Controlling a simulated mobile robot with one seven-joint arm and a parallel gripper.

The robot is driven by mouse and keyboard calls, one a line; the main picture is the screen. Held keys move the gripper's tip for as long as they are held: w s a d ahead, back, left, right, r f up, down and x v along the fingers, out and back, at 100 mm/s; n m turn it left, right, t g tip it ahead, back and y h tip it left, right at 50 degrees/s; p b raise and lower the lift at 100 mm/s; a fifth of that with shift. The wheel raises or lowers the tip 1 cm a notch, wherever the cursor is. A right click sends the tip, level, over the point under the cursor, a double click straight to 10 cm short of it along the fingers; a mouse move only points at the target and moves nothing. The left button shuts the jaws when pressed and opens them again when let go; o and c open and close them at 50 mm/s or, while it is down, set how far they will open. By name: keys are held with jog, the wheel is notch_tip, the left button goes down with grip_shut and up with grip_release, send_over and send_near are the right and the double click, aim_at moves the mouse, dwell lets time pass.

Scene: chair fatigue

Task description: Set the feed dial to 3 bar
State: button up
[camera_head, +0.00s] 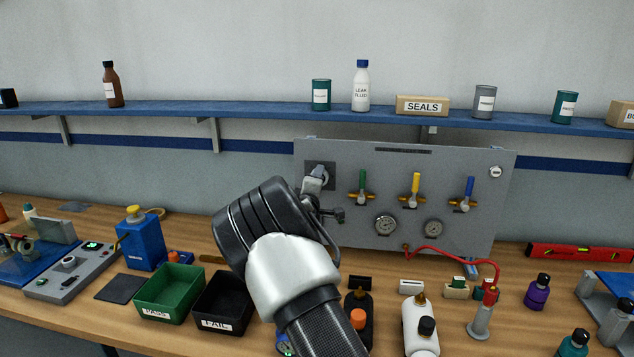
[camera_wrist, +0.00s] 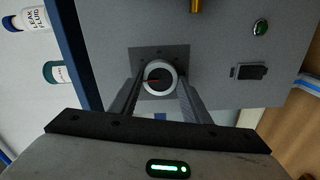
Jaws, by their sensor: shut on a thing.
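The feed dial (camera_wrist: 159,78) is a round knob with a pale rim, a dark face and a red mark, set on a dark square plate (camera_wrist: 146,53) on the grey panel. In the head view the same plate (camera_head: 313,171) is at the panel's upper left, and the dial is mostly hidden by my arm. My gripper (camera_wrist: 160,88) reaches to the panel with a finger on each side of the dial, shut on it. The scale figures are too small to read in either view.
The grey panel (camera_head: 340,158) carries green (camera_head: 362,182), yellow (camera_head: 415,188) and blue (camera_head: 467,192) valve handles and two gauges right of my gripper. A blue shelf (camera_head: 260,109) with bottles runs above. Green (camera_head: 168,290) and black (camera_head: 222,303) bins stand on the bench below.

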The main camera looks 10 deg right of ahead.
jog(key=o, duration=1)
jog(key=shift+o, duration=0.2)
jog(key=b+v, duration=0.1)
jog(key=v, duration=1.6)
jog(key=shift+s+b, duration=0.25)
jog(key=shift+b, duration=0.15)
